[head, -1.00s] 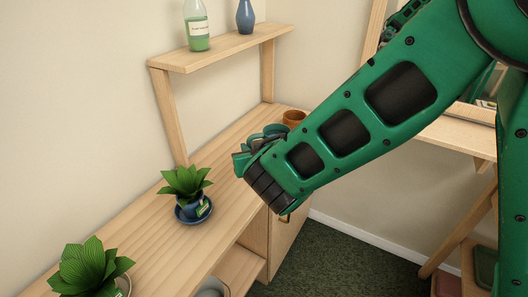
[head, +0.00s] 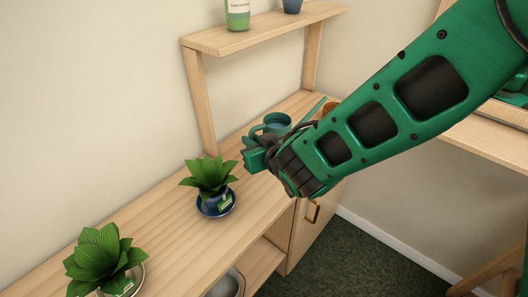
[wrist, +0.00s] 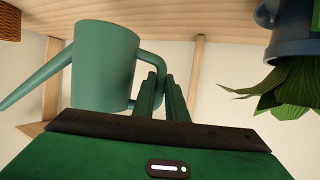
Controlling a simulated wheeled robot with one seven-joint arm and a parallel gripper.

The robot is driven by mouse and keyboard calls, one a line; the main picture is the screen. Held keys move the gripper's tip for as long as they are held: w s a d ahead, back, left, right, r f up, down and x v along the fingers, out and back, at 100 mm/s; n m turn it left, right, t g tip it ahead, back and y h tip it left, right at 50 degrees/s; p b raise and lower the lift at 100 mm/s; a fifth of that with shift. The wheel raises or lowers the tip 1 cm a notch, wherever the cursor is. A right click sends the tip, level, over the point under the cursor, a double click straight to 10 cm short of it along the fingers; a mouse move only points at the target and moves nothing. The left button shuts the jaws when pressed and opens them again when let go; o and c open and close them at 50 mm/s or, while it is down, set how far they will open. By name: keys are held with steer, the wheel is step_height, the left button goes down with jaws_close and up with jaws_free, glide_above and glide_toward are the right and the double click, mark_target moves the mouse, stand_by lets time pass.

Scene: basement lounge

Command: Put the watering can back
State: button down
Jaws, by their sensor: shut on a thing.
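The teal watering can (head: 276,122) is at the far part of the wooden cabinet top, below the raised shelf, partly hidden by my gripper. Its thin spout points right, toward the corner. My gripper (head: 256,150) is shut on its handle. The wrist view is upside down: the can (wrist: 104,66) has its base toward the wooden top, its spout to the left, and its handle between the fingers of my gripper (wrist: 162,98). I cannot tell whether the base touches the wood.
A potted plant in a blue pot and saucer (head: 215,207) stands just left of my gripper. Another plant (head: 103,262) is nearer. A brown pot (head: 328,108) is behind the spout. The raised shelf (head: 265,30) holds a bottle (head: 237,12) and a blue vase (head: 292,5).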

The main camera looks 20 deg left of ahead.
steer(key=shift+w+d+f, duration=0.3)
steer(key=shift+w+f, duration=0.1)
steer(key=shift+f, duration=0.55)
steer(key=shift+w+d+f, duration=0.35)
steer(key=shift+w+f, duration=0.1)
steer(key=shift+f, duration=0.55)
steer(key=shift+w+d+f, duration=0.3)
steer(key=shift+w+f, duration=0.1)
steer(key=shift+f, duration=0.55)
steer(key=shift+f, duration=0.1)
steer(key=c, duration=1.8)
jaws_free()
steer(key=shift+o, duration=0.2)
